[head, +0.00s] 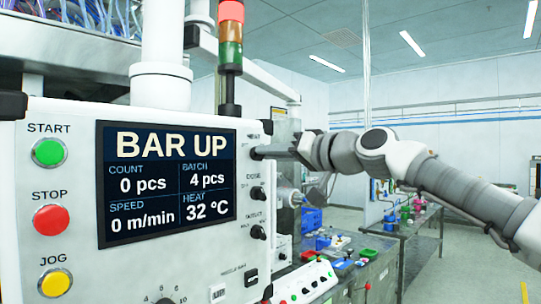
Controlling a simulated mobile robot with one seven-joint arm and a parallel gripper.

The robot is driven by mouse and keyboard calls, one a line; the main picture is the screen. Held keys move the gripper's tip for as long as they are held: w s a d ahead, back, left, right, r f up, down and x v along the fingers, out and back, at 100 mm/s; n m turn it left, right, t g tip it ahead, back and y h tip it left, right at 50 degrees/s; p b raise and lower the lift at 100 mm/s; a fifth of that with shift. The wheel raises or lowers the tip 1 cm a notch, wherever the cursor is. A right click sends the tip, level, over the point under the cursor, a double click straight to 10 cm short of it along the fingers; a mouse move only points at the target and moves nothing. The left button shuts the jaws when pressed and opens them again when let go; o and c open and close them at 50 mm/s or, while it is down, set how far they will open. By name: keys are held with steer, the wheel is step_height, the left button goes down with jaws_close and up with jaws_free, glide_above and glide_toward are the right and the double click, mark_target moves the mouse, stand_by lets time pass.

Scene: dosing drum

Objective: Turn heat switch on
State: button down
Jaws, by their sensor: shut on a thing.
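The heat switch (255,154) is a small dark knob at the right edge of the white control panel (75,120), under a small label that seems to read HEAT. My gripper (270,152) reaches in from the right and is shut on the heat switch. The display (168,183) on the panel reads BAR UP, with heat at 32 °C.
Below the heat switch are similar dark knobs, the dose switch (257,193) and another (258,232). Green, red and yellow buttons line the panel's left. A signal tower (230,55) stands above. Benches (400,235) with coloured items stand behind my arm.

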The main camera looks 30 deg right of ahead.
stand_by(0.5)
steer(key=c, duration=0.9)
jaws_free()
steer(key=b+v, duration=0.2)
steer(key=v, duration=1.5)
steer(key=shift+s+b, duration=0.2)
steer(key=shift+b, duration=0.1)
